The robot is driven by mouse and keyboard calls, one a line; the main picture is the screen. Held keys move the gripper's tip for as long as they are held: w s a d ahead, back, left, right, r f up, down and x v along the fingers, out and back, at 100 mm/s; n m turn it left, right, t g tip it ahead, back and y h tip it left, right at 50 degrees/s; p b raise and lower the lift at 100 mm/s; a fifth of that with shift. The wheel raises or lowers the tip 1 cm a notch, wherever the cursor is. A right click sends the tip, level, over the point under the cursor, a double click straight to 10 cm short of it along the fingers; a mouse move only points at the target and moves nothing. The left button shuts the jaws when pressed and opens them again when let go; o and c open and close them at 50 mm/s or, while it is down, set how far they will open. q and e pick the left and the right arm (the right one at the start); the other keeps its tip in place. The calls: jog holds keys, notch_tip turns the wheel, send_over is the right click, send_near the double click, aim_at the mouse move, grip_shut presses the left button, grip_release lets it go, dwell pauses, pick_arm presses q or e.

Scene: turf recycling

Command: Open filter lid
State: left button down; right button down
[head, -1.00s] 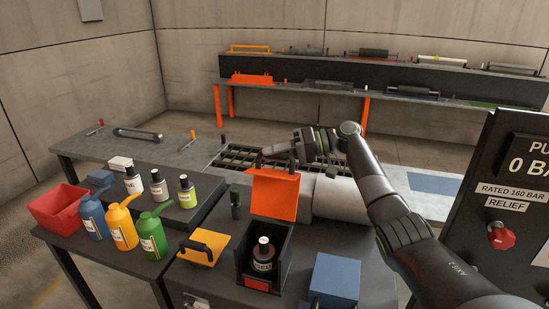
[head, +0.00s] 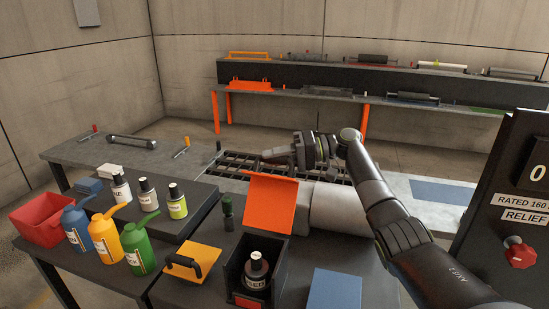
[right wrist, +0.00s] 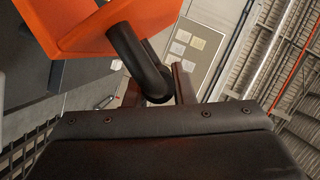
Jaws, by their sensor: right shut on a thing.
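The orange filter lid (head: 270,205) stands raised, roughly upright, at the back of a dark open box (head: 234,270). A dark bottle labelled USED (head: 257,275) stands in the box. My right gripper (head: 272,156) reaches in behind the top of the lid. In the right wrist view the lid (right wrist: 95,25) fills the upper left, and its black curved handle (right wrist: 132,55) passes between my right fingertips (right wrist: 157,90), which are shut on it. The lid hides the handle in the head view. My left gripper is not in view.
A yellow lid with a black handle (head: 192,262) lies left of the box, and a blue block (head: 336,290) is right. Bottles, coloured jugs (head: 104,240) and a red bin (head: 42,222) crowd the left. A panel with a red knob (head: 520,256) stands at right.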

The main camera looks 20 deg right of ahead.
jog(key=shift+f, duration=0.2)
jog(key=c, duration=1.2)
grip_release()
jog(key=shift+c, duration=0.2)
jog(key=shift+w, duration=0.1)
notch_tip(320, 180, up, 9)
jog(key=b, duration=0.3)
jog(key=shift+f, duration=0.15)
jog(key=shift+r, duration=0.65)
